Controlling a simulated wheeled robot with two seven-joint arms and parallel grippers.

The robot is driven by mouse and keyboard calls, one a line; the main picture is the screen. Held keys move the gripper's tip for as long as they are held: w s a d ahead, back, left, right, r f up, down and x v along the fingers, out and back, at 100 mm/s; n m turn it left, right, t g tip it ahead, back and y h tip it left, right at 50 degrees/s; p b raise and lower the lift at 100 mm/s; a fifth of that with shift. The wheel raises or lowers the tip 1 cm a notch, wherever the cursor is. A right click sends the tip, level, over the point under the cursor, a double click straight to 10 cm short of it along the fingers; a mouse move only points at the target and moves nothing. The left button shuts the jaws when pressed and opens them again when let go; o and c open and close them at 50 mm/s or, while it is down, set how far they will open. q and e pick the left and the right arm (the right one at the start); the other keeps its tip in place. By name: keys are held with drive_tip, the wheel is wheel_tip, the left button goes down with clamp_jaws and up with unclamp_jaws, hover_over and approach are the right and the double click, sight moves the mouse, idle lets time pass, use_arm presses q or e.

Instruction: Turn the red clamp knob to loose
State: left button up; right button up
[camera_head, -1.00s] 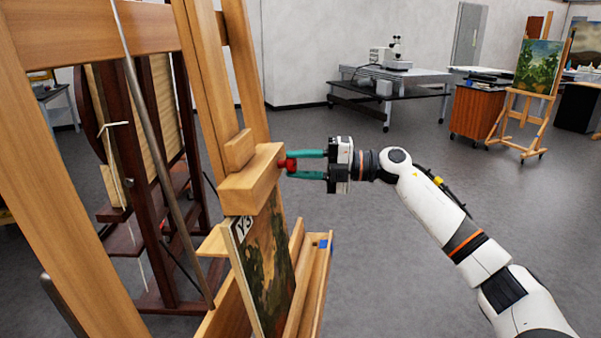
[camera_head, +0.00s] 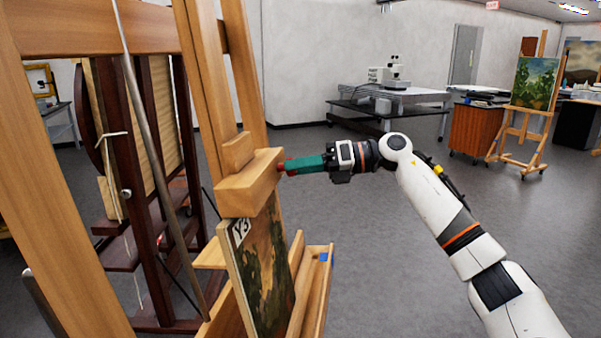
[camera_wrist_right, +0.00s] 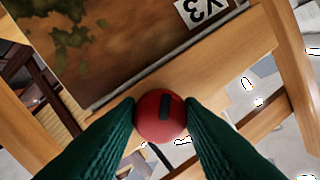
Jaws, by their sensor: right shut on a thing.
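The red clamp knob (camera_wrist_right: 151,118) is round with a dark bar mark on its face. It sits on the side of the easel's wooden clamp block (camera_head: 245,188). My right gripper (camera_head: 287,167) is shut on the knob, with one green finger on each side of it in the right wrist view (camera_wrist_right: 160,117). In the head view the fingers hide most of the knob, and only a little red shows. The painting (camera_head: 264,262) with a "Y3" label stands under the clamp block. My left gripper is not in view.
The easel's tray ledge (camera_head: 318,290), with a blue patch, juts out below the knob. Dark wooden frames stand behind the easel at left. A microscope table (camera_head: 390,97) and a small easel (camera_head: 526,125) are at the back. The floor at right is open.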

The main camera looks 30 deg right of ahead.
drive_tip(key=shift+r+n+h+b, duration=0.1)
drive_tip(key=shift+n+h+b, duration=0.4)
drive_tip(key=shift+n, duration=1.45)
drive_tip(key=shift+r+n+h+b, duration=0.1)
drive_tip(key=shift+n+h+b, duration=0.35)
drive_tip(key=shift+n, duration=1.5)
drive_tip(key=o, duration=1)
drive_tip(key=shift+c, duration=0.2)
drive_tip(key=shift+d, duration=0.1)
drive_tip(key=b+v, duration=0.2)
drive_tip(key=v, duration=1)
drive_tip(key=shift+s+f, duration=0.1)
drive_tip(key=shift+f, duration=0.1)
